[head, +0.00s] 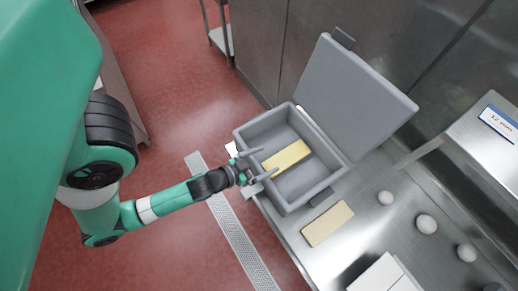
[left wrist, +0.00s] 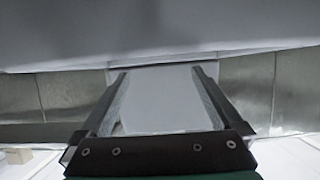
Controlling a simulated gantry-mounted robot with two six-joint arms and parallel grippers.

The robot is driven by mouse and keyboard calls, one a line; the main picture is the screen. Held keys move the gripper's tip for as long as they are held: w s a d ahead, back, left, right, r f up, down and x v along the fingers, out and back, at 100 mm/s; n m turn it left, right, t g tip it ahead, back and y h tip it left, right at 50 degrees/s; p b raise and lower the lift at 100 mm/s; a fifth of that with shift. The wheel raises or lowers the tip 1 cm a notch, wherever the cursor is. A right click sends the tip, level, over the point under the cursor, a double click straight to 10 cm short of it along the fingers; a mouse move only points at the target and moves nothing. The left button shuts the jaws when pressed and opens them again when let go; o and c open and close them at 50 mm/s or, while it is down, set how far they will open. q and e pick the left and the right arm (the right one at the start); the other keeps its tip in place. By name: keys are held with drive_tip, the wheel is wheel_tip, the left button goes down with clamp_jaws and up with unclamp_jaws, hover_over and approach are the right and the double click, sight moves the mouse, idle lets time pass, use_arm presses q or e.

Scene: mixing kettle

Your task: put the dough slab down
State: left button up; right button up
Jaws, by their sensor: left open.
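A yellow dough slab (head: 286,158) lies inside the grey open bin (head: 322,185), tilted slightly in the picture. My left gripper (head: 269,160) reaches over the bin's left wall with its two fingers apart, close to the slab's left end. I cannot tell whether a finger touches the slab. In the left wrist view the open fingers (left wrist: 160,76) show with a pale grey surface between them, and no slab can be made out. A second, paler slab (head: 327,223) lies on the steel counter in front of the bin. My right gripper is out of view.
The bin's grey lid (head: 350,95) stands raised behind it. Several white balls (head: 426,223) lie on the steel counter (head: 362,238) to the right. A white box (head: 385,276) is at the front. A raised steel shelf with a label (head: 500,122) stands at right.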

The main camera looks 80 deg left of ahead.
use_arm(q)
drive_tip(key=shift+s+d+b, duration=0.3)
drive_tip(key=shift+s+d, duration=0.1)
drive_tip(key=shift+s, duration=0.25)
drive_tip(key=shift+s+d+r, duration=0.15)
drive_tip(key=shift+s+r, duration=0.25)
drive_tip(key=shift+r, duration=0.05)
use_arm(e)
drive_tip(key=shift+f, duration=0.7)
use_arm(q)
drive_tip(key=w+d+r+m+t, duration=0.1)
drive_tip(key=w+r+t, duration=0.3)
drive_tip(key=w+r, duration=0.85)
drive_tip(key=w+d+r+t, duration=0.1)
drive_tip(key=w+r+t, duration=0.3)
drive_tip(key=w+r, duration=0.9)
drive_tip(key=s+d+r+m+t+h, duration=0.1)
drive_tip(key=s+d+r+t+h, duration=0.1)
drive_tip(key=r, duration=1)
drive_tip(key=s+d+r+m+t+h, duration=0.2)
drive_tip(key=d+r, duration=0.3)
drive_tip(key=r, duration=0.7)
drive_tip(key=s+d+r+m+t+h, duration=0.2)
drive_tip(key=s+d+r+t+h, duration=0.1)
drive_tip(key=r, duration=0.8)
drive_tip(key=shift+s+d+r+h, duration=0.35)
drive_tip(key=shift+d+r+h, duration=0.05)
drive_tip(key=shift+d+h, duration=0.3)
